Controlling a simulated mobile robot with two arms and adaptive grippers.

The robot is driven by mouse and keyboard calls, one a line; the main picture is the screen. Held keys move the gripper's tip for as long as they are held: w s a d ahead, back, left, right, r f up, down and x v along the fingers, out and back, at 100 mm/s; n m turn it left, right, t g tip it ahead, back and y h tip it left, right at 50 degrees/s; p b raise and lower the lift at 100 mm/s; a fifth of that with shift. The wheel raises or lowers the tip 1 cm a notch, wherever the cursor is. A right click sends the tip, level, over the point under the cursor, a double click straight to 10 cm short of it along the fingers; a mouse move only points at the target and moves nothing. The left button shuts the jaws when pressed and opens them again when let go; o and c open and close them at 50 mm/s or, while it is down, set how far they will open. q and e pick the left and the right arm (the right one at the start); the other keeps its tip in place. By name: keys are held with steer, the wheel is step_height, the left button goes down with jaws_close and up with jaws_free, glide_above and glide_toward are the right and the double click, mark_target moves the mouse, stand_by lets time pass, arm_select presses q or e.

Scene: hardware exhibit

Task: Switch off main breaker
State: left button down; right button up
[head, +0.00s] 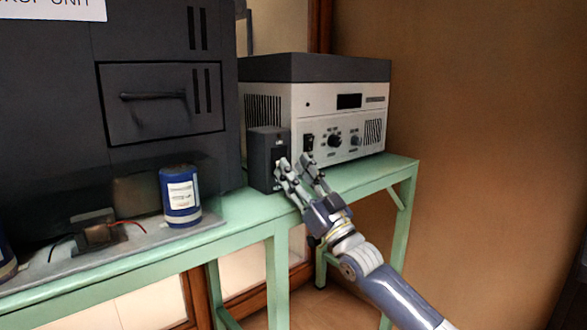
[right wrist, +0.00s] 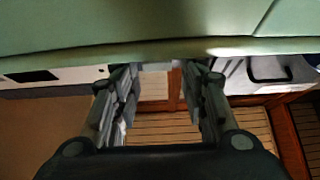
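A small dark grey box with a switch on its front, which looks like the main breaker (head: 263,160), stands on the green bench (head: 235,212) in the head view. My right gripper (head: 293,161) is in front of the box's right side, its fingers spread and empty. The fingertips overlap the lower front of the box, so part of the switch area is hidden. I cannot tell whether they touch it or which way the switch is set. In the right wrist view the two fingers stand apart (right wrist: 160,82) below the bench edge (right wrist: 150,48). My left gripper is not in view.
A white unit with a dark top and knobs (head: 345,120) stands right behind the box. A large dark cabinet (head: 160,100) is on the left. The right wall side is clear.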

steer(key=v, duration=1)
steer(key=shift+s+d+f, duration=0.15)
steer(key=shift+s+d, duration=0.1)
